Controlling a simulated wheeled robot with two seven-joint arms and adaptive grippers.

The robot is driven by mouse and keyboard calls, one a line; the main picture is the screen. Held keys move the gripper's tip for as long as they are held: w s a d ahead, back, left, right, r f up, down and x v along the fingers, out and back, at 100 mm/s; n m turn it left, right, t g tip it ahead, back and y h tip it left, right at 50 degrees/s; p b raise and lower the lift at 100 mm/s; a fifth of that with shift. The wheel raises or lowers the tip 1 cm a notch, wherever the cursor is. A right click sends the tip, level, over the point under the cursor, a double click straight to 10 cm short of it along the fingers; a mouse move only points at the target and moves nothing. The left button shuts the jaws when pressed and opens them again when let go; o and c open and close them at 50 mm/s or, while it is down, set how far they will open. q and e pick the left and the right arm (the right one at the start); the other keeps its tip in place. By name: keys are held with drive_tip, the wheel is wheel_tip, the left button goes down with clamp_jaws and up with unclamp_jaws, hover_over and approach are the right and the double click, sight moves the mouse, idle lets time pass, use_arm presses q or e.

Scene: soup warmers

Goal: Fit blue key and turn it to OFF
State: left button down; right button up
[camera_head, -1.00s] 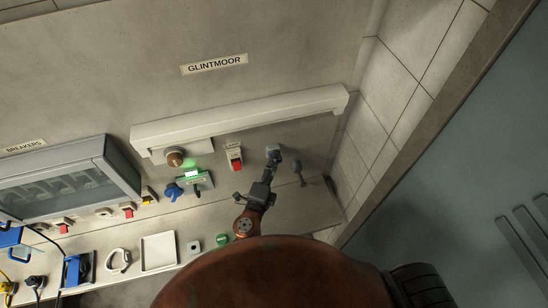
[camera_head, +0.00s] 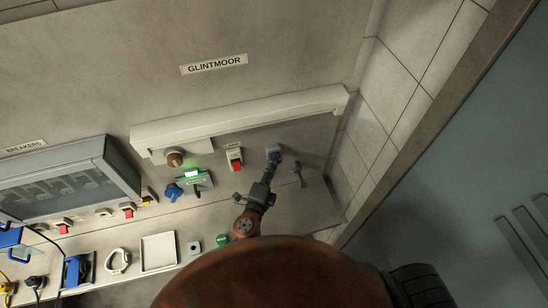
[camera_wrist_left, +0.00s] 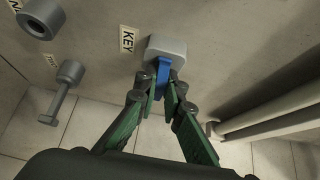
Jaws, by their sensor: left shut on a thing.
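The blue key (camera_wrist_left: 164,70) shows in the left wrist view, between the fingertips of my left gripper (camera_wrist_left: 162,92). Its far end meets the front of a grey key box (camera_wrist_left: 167,45) on the wall; I cannot tell how deep it sits. A sign reading KEY (camera_wrist_left: 127,39) is beside the box. In the head view my left gripper (camera_head: 267,176) is just below the same grey box (camera_head: 274,153), and the key is hidden there. No OFF mark is readable. My right gripper is not in view.
A grey lever (camera_head: 299,173) is close to the right of the box, and a red switch (camera_head: 236,165) to its left. A blue knob (camera_head: 173,191) and a lit green display (camera_head: 193,173) are further left. A white rail (camera_head: 240,115) runs above.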

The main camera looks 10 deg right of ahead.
use_arm(q)
drive_tip(key=shift+s, duration=0.75)
idle(0.5)
drive_tip(key=shift+s, duration=1.4)
